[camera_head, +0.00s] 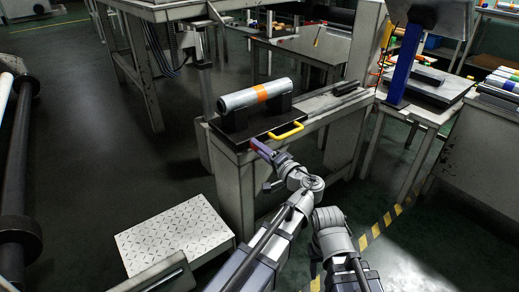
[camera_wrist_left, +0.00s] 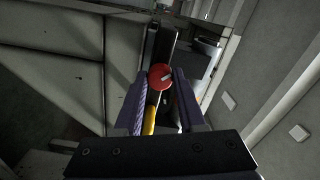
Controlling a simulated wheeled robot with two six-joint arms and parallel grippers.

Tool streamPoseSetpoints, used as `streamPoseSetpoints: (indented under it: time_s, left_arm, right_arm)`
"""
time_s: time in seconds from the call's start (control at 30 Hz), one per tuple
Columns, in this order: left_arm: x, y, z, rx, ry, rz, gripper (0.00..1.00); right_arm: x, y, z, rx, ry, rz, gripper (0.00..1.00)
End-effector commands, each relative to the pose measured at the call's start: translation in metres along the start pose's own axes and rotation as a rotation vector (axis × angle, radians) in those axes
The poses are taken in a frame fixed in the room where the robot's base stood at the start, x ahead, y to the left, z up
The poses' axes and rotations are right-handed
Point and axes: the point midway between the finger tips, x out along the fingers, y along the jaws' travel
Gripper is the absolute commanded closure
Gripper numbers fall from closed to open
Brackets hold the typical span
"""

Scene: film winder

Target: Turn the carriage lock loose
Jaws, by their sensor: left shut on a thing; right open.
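The carriage lock is a round red knob (camera_wrist_left: 160,76) with a pale mark across its face, low at the front of the carriage. In the head view only a small red spot shows at my left gripper (camera_head: 257,146). In the left wrist view my left gripper (camera_wrist_left: 160,85) has its two purple fingers on either side of the knob, shut on it. The carriage is a black plate (camera_head: 238,137) on the bench, with a yellow handle (camera_head: 286,131) to the right of the knob. My right arm is folded low in the head view, and its gripper is not visible.
A silver roll (camera_head: 236,101) with an orange band rests on the carriage's black supports. A rail runs back right along the grey bench (camera_head: 235,190). A tread-plate step (camera_head: 175,236) stands at the lower left. A table with a blue post (camera_head: 405,65) is at the right.

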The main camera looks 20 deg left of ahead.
Motion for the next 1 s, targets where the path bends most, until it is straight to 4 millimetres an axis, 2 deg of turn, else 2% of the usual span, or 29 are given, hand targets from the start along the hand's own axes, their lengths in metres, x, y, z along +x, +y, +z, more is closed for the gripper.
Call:
streamPoseSetpoints:
  time_s: [0.43, 1.0]
  left_arm:
    - [-0.0008, 0.001, 0.0012, -0.246, -0.002, 0.003, 1.0]
    - [-0.0008, 0.0012, 0.0014, -0.297, -0.003, 0.003, 1.0]
  right_arm:
    - [0.0006, -0.0001, 0.0, 0.0, 0.0, 0.0, 0.5]
    - [0.0006, -0.0001, 0.0, 0.0, 0.0, 0.0, 0.5]
